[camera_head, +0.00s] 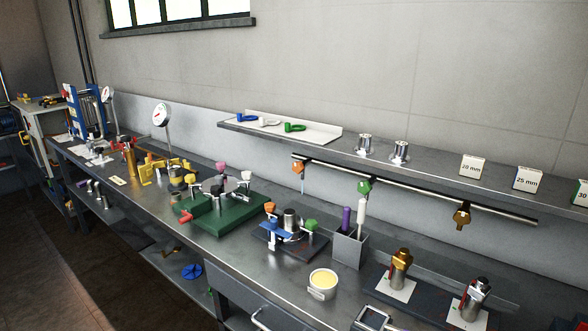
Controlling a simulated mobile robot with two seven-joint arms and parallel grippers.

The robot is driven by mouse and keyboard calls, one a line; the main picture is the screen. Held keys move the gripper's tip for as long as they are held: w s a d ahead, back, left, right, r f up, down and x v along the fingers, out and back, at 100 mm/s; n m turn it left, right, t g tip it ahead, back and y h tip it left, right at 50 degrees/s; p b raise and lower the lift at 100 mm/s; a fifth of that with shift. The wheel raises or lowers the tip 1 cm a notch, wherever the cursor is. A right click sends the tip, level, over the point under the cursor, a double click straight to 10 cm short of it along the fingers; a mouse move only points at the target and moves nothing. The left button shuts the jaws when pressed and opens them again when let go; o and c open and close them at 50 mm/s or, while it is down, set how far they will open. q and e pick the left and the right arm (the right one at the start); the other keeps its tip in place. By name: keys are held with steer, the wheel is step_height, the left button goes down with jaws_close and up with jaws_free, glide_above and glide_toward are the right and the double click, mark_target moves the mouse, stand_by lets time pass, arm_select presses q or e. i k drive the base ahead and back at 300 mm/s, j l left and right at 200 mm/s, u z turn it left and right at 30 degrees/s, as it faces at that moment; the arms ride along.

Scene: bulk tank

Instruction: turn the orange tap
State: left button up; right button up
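Several small parts on the workbench could be the orange tap, and I cannot tell for sure which it is. An orange knob (269,208) stands on the left of a metal fitting with a blue part (273,239), which sits on a dark plate (291,252). A green knob (312,225) is on the right of the same fitting. An orange-topped piece (298,168) hangs from the rail under the shelf. An orange-red handle (184,216) sticks out at the left of a green block (222,219). Neither of my grippers is in view.
The long grey workbench (258,279) runs along the wall. A cup of yellow stuff (322,284), a grey holder (350,248) and two valves on white cards (397,285) stand near the fitting. The rail (410,189) overhangs the bench's back. Floor is free at lower left.

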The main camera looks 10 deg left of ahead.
mark_target(298, 167)
steer(key=i+j, duration=0.15)
steer(key=j, duration=0.45)
steer(key=i+j+z, duration=0.1)
steer(key=j, duration=0.45)
steer(key=i+j, duration=0.2)
steer(key=j, duration=0.4)
steer(key=i+j+z, duration=0.1)
steer(key=j, duration=0.5)
steer(key=i+j, duration=0.1)
steer(key=j, duration=0.5)
steer(key=i+j+z, duration=0.1)
steer(key=j, duration=0.5)
